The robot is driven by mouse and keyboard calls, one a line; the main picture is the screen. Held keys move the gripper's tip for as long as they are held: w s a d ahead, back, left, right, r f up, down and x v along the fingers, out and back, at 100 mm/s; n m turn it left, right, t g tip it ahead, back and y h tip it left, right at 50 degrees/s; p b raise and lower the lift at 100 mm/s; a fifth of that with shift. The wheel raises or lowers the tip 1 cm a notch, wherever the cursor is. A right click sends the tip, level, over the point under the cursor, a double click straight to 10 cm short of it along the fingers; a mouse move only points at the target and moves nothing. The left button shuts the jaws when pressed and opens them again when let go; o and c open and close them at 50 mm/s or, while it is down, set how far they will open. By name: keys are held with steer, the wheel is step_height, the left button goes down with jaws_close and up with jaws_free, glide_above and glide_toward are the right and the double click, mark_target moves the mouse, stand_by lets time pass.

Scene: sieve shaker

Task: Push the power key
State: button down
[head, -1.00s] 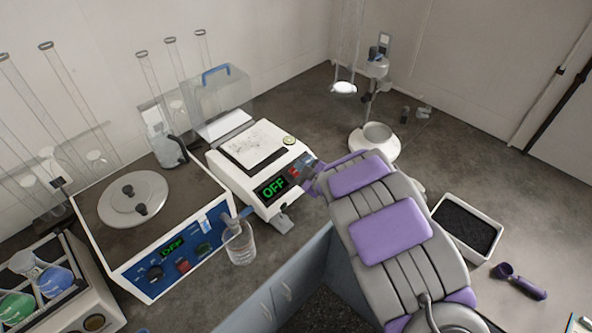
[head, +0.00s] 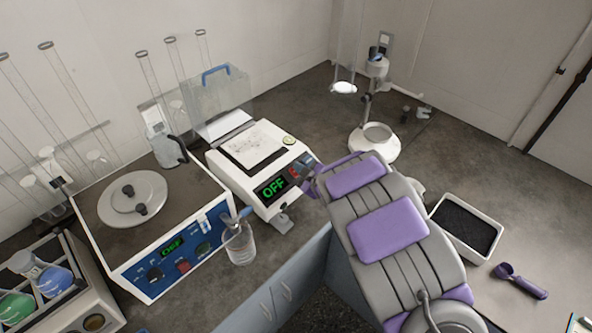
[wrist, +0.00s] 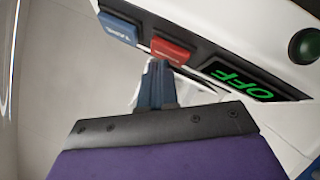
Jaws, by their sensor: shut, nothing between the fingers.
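A white instrument (head: 268,155) in the middle of the bench shows a green "OFF" on its display (head: 273,187). The display also shows in the wrist view (wrist: 245,82). Beside it are a red key (wrist: 172,51), whose lettering is too small to read, and a blue key (wrist: 118,28). My gripper (wrist: 157,66) is shut and empty. Its tips are just below the lower edge of the red key in the wrist view. I cannot tell whether they touch it. In the head view my gripper (head: 308,180) is at the instrument's front right corner, partly hiding the keys.
A blue-fronted shaker (head: 172,262) and a wash bottle (head: 240,243) stand to the left. A white stand (head: 375,142) is behind my arm. A black-filled tray (head: 466,226) and a purple scoop (head: 520,281) lie to the right.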

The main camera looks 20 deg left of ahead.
steer(key=shift+f, duration=0.2)
stand_by(0.4)
steer(key=shift+s+d+r+p, duration=0.1)
steer(key=shift+d+r+p, duration=0.15)
steer(key=shift+r+p, duration=0.35)
steer(key=shift+r, duration=0.15)
steer(key=r+p, duration=0.1)
steer(key=d+r+p, duration=0.1)
steer(key=r, duration=0.1)
steer(key=s+d+r+p, duration=0.1)
steer(key=r, duration=0.1)
steer(key=shift+d+r+p, duration=0.15)
steer(key=shift+p, duration=0.15)
